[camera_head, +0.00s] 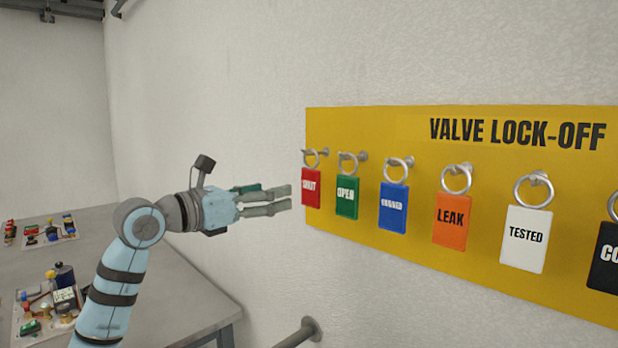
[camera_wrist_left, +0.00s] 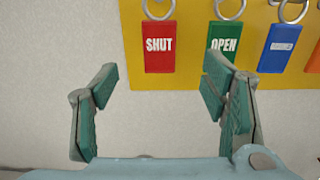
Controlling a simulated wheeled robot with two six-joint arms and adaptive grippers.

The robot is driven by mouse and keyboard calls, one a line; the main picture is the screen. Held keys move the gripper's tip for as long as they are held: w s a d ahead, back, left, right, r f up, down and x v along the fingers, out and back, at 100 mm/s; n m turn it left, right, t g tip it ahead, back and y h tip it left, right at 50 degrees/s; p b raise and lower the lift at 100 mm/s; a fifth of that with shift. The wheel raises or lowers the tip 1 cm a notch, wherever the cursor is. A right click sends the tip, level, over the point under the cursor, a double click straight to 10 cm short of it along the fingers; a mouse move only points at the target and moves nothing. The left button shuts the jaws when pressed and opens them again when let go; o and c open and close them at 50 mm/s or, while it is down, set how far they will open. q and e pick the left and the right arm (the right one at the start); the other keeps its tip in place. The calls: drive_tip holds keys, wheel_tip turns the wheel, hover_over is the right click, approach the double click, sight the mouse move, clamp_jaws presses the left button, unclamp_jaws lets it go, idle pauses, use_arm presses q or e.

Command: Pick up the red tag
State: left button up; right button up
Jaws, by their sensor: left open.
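The red tag (camera_head: 311,188), lettered SHUT, hangs by a metal ring from a peg at the left end of a yellow VALVE LOCK-OFF board (camera_head: 380,122). It also shows in the left wrist view (camera_wrist_left: 159,47), above the gap between my fingers. My left gripper (camera_head: 284,199) is open and empty, just left of the red tag in the head view. In the left wrist view my left gripper (camera_wrist_left: 160,85) has its fingers wide apart, and the right finger overlaps the lower part of the green tag (camera_wrist_left: 223,38). My right gripper is not in view.
Green (camera_head: 347,197), blue (camera_head: 393,207), orange (camera_head: 451,220), white (camera_head: 525,238) and black (camera_head: 605,255) tags hang along the board to the right. A grey table (camera_head: 185,310) with parts on trays stands at lower left. A pipe handrail (camera_head: 300,333) juts from the wall below.

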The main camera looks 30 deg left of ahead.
sight(309, 185)
use_arm(q)
drive_tip(key=p+x, duration=0.3)
drive_tip(key=x, duration=0.9)
drive_tip(key=shift+s+f+p, duration=0.1)
drive_tip(key=shift+p, duration=0.3)
drive_tip(key=shift+w+f, duration=0.25)
drive_tip(key=shift+w, duration=0.05)
drive_tip(key=shift+c, duration=0.8)
drive_tip(key=shift+s, duration=0.1)
drive_tip(key=c, duration=1.1)
drive_tip(key=shift+o, duration=0.2)
drive_tip(key=shift+r, duration=0.2)
